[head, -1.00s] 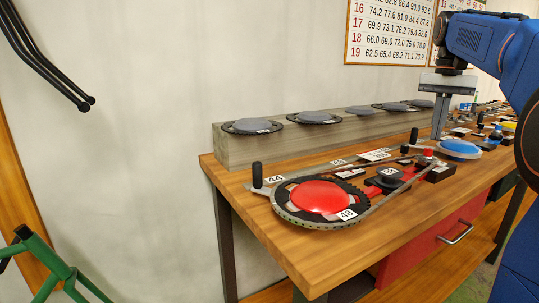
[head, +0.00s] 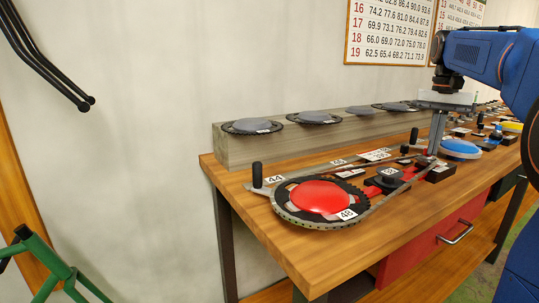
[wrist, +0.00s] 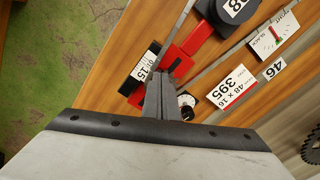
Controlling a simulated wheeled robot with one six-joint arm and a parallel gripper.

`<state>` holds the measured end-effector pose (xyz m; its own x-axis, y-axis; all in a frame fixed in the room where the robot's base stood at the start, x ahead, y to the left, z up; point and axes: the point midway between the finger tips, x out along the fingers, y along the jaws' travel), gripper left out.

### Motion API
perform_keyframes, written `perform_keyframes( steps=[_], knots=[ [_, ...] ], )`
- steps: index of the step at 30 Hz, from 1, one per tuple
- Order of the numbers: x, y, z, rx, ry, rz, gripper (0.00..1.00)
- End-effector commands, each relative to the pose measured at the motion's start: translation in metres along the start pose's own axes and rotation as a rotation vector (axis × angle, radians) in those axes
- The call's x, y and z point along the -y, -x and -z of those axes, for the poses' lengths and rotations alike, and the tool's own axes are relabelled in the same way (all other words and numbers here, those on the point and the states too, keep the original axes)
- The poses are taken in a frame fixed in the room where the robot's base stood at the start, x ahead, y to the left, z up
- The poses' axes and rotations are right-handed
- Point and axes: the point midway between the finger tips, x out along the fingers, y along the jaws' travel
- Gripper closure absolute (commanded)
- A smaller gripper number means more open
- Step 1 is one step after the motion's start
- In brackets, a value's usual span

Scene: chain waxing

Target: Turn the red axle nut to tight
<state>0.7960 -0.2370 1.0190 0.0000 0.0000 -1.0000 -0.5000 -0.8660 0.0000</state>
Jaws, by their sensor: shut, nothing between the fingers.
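My gripper (head: 433,152) is shut with nothing between its fingers. It points down over the right end of the red chain assembly, and its tips are at or just above the spot where the red axle nut stands. The fingers now hide most or all of the nut in the head view. In the wrist view the closed fingers (wrist: 161,98) come down beside the black block (wrist: 146,62) labelled 15 and 10. Red parts (wrist: 176,60) show around the tips, but I cannot make out the nut or tell whether the fingers touch it.
The large red disc (head: 320,197) with its chain lies at the bench's near end. A black round part (head: 389,176) and an upright black handle (head: 257,174) stand nearby. A blue disc (head: 460,147) lies just right of my gripper. A grey ledge (head: 240,150) with sprockets runs behind.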

Motion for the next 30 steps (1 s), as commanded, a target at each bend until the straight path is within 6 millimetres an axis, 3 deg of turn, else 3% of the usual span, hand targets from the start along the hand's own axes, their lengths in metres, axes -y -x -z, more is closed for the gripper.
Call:
perform_keyframes(
  steps=[30],
  knots=[
    [0.011, 0.000, 0.002, -0.001, 0.001, 0.000, 1.00]
  ],
)
